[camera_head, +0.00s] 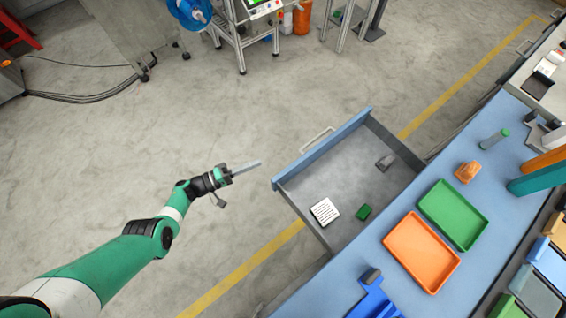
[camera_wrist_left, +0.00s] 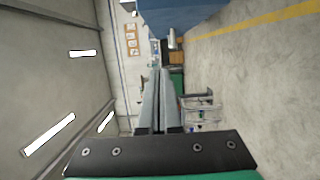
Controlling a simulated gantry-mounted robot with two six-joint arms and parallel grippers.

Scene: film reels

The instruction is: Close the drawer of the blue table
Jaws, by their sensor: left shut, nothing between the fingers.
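The blue table (camera_head: 405,198) runs diagonally along the right side of the head view. Its drawer (camera_head: 345,180) is pulled out toward the left, with a blue front panel (camera_head: 322,148) and a pale handle (camera_head: 317,140) on its outer face. In the drawer lie a white lined item (camera_head: 325,211), a small green block (camera_head: 364,212) and a grey object (camera_head: 385,162). My left gripper (camera_head: 258,164) is shut and empty, to the left of the drawer front and apart from it. In the left wrist view its fingers (camera_wrist_left: 160,100) lie together. My right gripper is not in view.
On the table are an orange tray (camera_head: 402,240), a green tray (camera_head: 470,238), an orange item (camera_head: 467,171) and a blue holder (camera_head: 372,303). A machine stand (camera_head: 240,40) and a blue spool (camera_head: 190,12) stand at the back. Floor left of the drawer is clear.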

